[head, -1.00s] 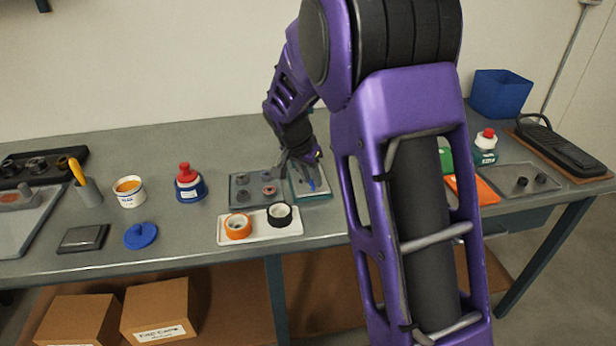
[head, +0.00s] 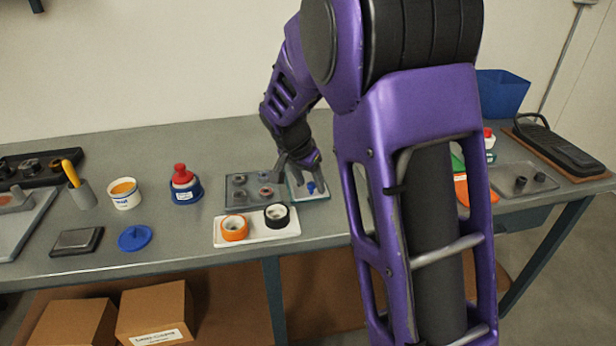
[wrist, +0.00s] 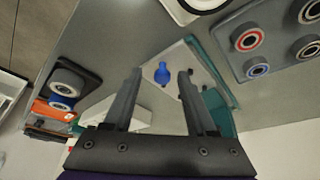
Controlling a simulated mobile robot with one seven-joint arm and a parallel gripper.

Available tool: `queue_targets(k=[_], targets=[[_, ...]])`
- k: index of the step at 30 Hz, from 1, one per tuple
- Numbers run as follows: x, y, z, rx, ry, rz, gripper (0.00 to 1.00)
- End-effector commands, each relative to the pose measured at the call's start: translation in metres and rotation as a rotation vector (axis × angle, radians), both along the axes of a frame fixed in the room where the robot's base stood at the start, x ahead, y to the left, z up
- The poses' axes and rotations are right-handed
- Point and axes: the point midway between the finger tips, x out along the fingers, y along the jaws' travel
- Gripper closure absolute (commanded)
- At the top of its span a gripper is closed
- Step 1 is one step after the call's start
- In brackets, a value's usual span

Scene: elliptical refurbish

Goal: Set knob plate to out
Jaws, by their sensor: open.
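A grey plate with several round knobs (head: 232,205) lies on the bench in the head view. It also shows at the upper right of the wrist view (wrist: 276,33), some knobs ringed red or blue. Right beside it is a pale plate with teal edges (head: 322,196), carrying a small upright blue knob (head: 311,187). I cannot tell which is the knob plate. My gripper (head: 301,175) is open above the pale plate. In the wrist view the blue knob (wrist: 162,74) appears between the spread fingers, apart from both; the height gap is unclear.
A white tray (head: 256,239) with orange and black rings lies in front. A red-capped blue bottle (head: 185,188), white tub (head: 124,194) and blue lid (head: 135,238) stand left.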

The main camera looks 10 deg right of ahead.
Motion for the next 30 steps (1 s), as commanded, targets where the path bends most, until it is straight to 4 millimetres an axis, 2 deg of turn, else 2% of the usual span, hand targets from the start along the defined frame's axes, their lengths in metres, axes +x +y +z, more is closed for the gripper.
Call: queue_targets(k=[4, 7, 21, 27, 30], targets=[[-0.002, 0.003, 0.011, 0.000, -0.005, 0.002, 0.43], [-0.006, 0.008, 0.028, 0.001, -0.005, 0.002, 0.43], [-0.037, 0.038, 0.130, 0.001, -0.004, 0.002, 0.43], [-0.045, 0.046, 0.155, 0.000, -0.002, 0.002, 0.43], [-0.047, 0.047, 0.160, 0.000, 0.000, 0.001, 0.43]])
